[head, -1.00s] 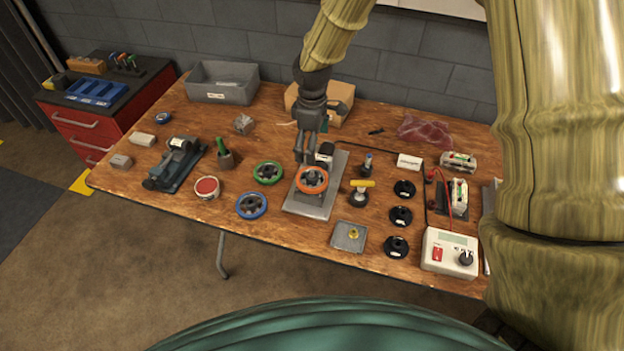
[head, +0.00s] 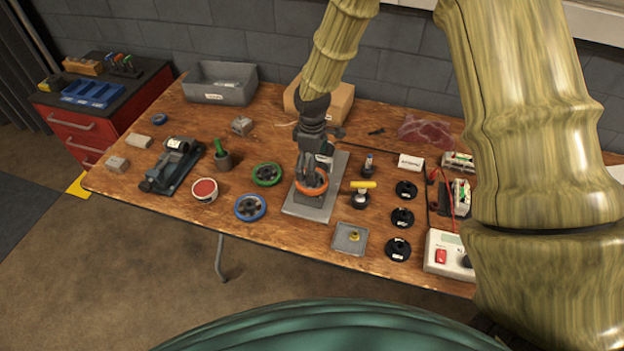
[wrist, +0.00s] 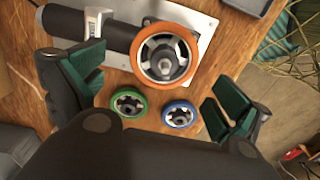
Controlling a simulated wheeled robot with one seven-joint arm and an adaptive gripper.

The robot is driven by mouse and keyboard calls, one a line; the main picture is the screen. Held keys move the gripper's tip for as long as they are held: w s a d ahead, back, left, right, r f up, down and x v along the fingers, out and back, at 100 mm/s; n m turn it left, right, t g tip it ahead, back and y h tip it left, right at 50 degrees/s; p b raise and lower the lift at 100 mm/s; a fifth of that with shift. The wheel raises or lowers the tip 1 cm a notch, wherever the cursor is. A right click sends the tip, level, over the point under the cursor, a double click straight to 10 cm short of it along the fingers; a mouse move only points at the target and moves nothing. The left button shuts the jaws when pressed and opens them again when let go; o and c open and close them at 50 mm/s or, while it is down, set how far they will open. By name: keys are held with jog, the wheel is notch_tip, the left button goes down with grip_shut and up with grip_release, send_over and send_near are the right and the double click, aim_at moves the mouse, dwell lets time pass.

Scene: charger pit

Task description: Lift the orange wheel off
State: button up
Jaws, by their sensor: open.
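The orange wheel (head: 312,187) sits on a fixture with a flat metal plate (head: 301,209) near the middle of the bench. In the wrist view the orange wheel (wrist: 165,57) shows its dark spokes and a metal stud at its hub. My gripper (head: 314,180) is pointed down over the wheel in the head view and hides part of it. In the wrist view my gripper (wrist: 152,95) has its green-padded fingers wide apart with nothing between the pads. I cannot tell the exact height of the fingertips above the wheel.
A green wheel (head: 267,174) and a blue wheel (head: 250,207) lie left of the plate. A yellow-handled tool (head: 362,190), black discs (head: 401,218) and a small grey tray (head: 349,238) are to the right. A cardboard box (head: 328,104) stands behind.

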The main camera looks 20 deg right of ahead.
jog(key=shift+s+a+f+p, duration=0.1)
jog(key=shift+s+f+p, duration=0.05)
jog(key=shift+f+p, duration=0.4)
jog(key=shift+s+f+p, duration=0.15)
jog(key=shift+f+p, duration=0.15)
jog(key=shift+f, duration=0.4)
jog(key=shift+f+p, duration=0.35)
jog(key=shift+f, duration=1)
jog(key=c, duration=1.1)
